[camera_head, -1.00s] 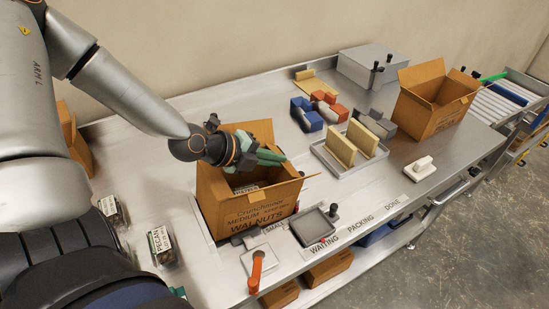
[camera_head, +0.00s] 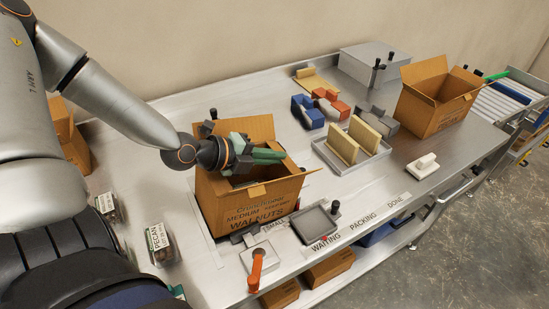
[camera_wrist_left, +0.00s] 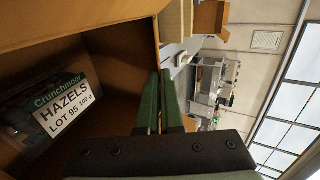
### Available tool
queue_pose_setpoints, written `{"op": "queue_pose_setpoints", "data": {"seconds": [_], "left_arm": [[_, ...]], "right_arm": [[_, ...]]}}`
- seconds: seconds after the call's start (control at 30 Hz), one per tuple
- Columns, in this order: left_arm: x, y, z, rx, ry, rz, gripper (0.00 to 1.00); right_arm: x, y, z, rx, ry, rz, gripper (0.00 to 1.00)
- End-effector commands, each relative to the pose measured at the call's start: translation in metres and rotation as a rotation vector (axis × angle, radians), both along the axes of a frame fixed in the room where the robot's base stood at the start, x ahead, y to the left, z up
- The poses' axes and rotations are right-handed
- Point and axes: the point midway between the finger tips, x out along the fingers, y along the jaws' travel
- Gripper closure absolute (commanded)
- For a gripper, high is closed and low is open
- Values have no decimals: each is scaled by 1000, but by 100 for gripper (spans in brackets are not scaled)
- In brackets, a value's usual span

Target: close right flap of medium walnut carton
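The medium walnut carton (camera_head: 232,210) stands upright on the steel bench, lettered "MEDIUM WALNUTS". Its back flap (camera_head: 252,127) stands up. Its right flap (camera_head: 307,173) sticks outward to the right, open. My left gripper (camera_head: 284,155) is over the carton's open top, its green fingers pointing right toward the right side. In the left wrist view the fingers (camera_wrist_left: 160,75) lie close together with nothing visible between them, beside the carton wall (camera_wrist_left: 120,50). A pack labelled "HAZELS" (camera_wrist_left: 66,108) lies inside the carton. My right gripper is out of view.
An orange-handled device (camera_head: 257,270) and a grey scale-like tray (camera_head: 315,225) stand in front of the carton. A tray with yellow dividers (camera_head: 327,150) is to the right. Another open carton (camera_head: 425,112) stands farther right. Clamshell packs (camera_head: 160,243) lie at left.

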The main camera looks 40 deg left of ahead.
Motion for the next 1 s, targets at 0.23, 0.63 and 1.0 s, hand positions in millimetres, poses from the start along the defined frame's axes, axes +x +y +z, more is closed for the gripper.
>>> {"op": "queue_pose_setpoints", "data": {"seconds": [0.23,0.63,1.0], "left_arm": [[0,1,1,0,0,1,95],[0,0,1,0,1,0,66],[-12,5,11,3,-1,-1,66]], "right_arm": [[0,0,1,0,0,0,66],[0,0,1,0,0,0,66],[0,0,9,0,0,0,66]]}}
